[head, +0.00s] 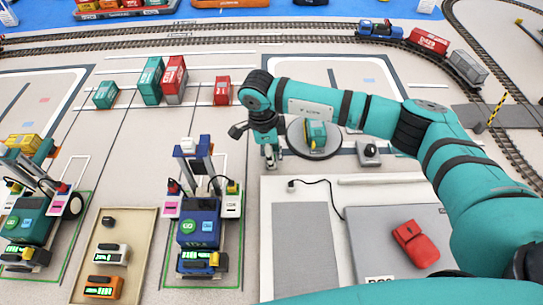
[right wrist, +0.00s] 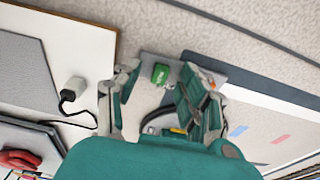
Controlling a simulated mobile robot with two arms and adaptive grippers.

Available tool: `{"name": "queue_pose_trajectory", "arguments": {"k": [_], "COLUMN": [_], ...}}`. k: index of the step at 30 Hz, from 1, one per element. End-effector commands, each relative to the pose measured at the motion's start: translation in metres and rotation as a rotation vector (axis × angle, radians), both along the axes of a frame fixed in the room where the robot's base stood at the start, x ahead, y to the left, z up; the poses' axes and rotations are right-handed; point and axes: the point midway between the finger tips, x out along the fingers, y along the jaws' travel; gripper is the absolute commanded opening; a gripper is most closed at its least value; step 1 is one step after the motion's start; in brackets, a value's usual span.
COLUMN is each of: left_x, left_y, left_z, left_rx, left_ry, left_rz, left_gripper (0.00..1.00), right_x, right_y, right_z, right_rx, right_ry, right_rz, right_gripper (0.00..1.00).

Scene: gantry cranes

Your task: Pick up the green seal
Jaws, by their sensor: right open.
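The green seal (right wrist: 160,74) is a small green block with pale lettering, seen in the right wrist view on a grey plate (right wrist: 149,60). My right gripper (right wrist: 153,88) is open, with one finger on each side of the seal in that picture. I cannot tell the remaining height above it. In the head view my right gripper (head: 271,158) points down near the middle, left of a round turntable. The seal is not clearly visible there, behind or under the gripper. My left gripper is not in view.
A turntable with a teal and yellow vehicle (head: 316,134) stands right of the gripper. A grey box with a black knob (head: 369,151) is further right. A blue crane (head: 198,225) stands left.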

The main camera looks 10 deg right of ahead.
Motion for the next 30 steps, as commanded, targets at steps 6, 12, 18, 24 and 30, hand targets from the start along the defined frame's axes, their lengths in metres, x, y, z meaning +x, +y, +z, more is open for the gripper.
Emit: {"name": "queue_pose_trajectory", "arguments": {"k": [6,12,18,24,30], "left_x": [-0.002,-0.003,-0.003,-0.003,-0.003], "left_y": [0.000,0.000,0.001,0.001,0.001], "left_z": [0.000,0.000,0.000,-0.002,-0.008], "left_rx": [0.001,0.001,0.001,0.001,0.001], "left_ry": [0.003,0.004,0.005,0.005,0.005], "left_rz": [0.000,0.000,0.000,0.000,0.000], "left_gripper": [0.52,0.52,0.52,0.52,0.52], "right_x": [0.000,0.000,0.000,0.000,0.001], "right_y": [0.000,0.000,0.000,0.000,0.000], "right_z": [0.000,0.000,0.000,0.006,0.027], "right_rx": [0.000,0.000,0.000,0.000,0.001], "right_ry": [0.001,0.001,0.001,0.000,-0.002], "right_rz": [0.000,0.000,0.000,-0.001,-0.001], "right_gripper": [0.24,0.03,0.03,0.03,0.03]}}
